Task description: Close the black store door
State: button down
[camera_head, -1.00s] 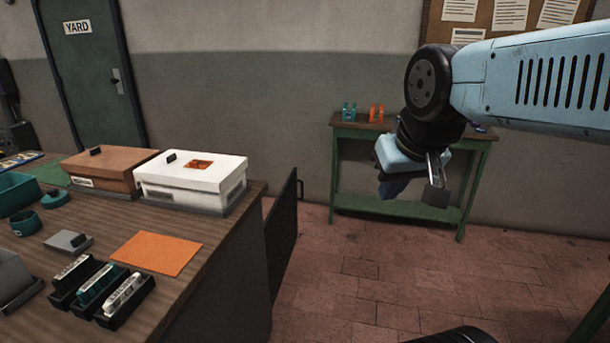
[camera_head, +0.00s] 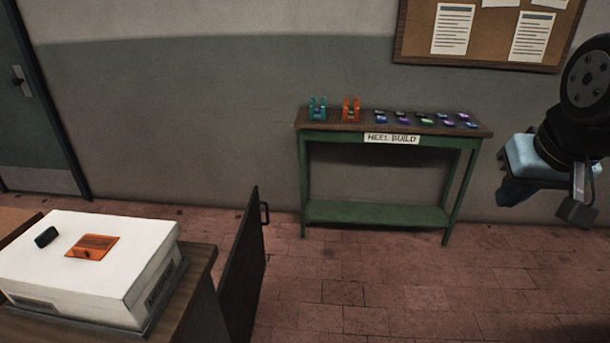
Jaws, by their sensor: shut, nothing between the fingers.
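The black store door (camera_head: 243,272) stands open at the end of the wooden workbench, jutting out over the brick floor. It is seen nearly edge-on. Its small dark pull handle (camera_head: 265,213) is on the far upright edge, facing right. The door's lower part runs out of the picture. My gripper (camera_head: 577,211) hangs in the air at the right edge of the view, well to the right of the door and touching nothing. Its fingers are shut and empty.
A white lidded box (camera_head: 95,268) sits on the bench (camera_head: 200,270) at the lower left. A green side table (camera_head: 385,212) with small coloured parts stands against the back wall. Brick floor (camera_head: 375,290) is clear between door and gripper.

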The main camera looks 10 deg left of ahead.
aim_at(238, 292)
jog(key=u, duration=0.1)
jog(key=i, duration=1.35)
jog(key=u, duration=0.7)
